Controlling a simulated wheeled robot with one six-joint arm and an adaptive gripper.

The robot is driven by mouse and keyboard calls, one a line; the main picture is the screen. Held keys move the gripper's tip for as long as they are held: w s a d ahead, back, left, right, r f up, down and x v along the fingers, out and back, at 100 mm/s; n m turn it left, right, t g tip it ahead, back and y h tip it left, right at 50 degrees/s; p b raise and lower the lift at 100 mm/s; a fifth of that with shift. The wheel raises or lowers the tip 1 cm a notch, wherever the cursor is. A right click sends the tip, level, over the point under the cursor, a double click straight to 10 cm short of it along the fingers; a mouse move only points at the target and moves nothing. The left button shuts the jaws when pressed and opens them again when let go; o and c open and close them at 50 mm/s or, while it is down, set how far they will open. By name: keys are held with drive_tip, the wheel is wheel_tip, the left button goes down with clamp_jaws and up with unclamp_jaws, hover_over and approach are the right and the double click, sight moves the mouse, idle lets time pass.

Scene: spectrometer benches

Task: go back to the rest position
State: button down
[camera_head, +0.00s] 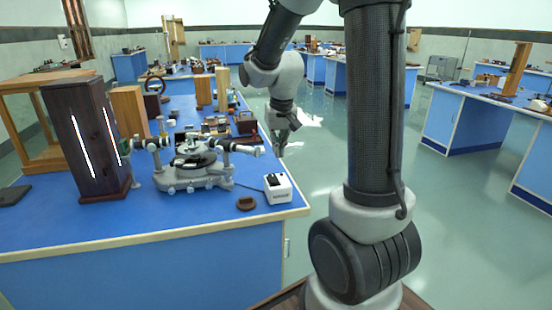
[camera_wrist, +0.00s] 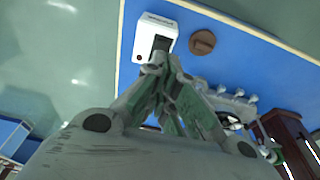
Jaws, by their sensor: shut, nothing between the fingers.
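My gripper (camera_head: 281,153) hangs at the end of my arm by the right edge of the blue bench (camera_head: 120,228), higher in the picture than a small white box (camera_head: 279,189) with a black top part. In the wrist view my gripper's fingertips (camera_wrist: 160,66) are together with nothing between them. They overlap the near end of the white box (camera_wrist: 150,32) there; the head view shows a gap between tips and box.
A grey spectrometer (camera_head: 195,165) stands left of the box, beside a dark wooden lamp housing (camera_head: 85,145) with bright slits. A brown round cap (camera_head: 246,203) lies near the front edge. Open green floor (camera_head: 330,165) lies right of the bench; another bench (camera_head: 480,115) stands farther right.

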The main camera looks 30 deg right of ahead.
drive_tip(key=s+a+r+n+t, duration=0.1)
drive_tip(key=s+r, duration=0.4)
drive_tip(key=s, duration=0.6)
drive_tip(key=s+a+r+n, duration=0.2)
drive_tip(key=s+a+r, duration=0.1)
drive_tip(key=s, duration=0.8)
drive_tip(key=shift+s+a+r+t+y, duration=0.15)
drive_tip(key=shift+r+t+y, duration=0.25)
drive_tip(key=shift+r, duration=0.45)
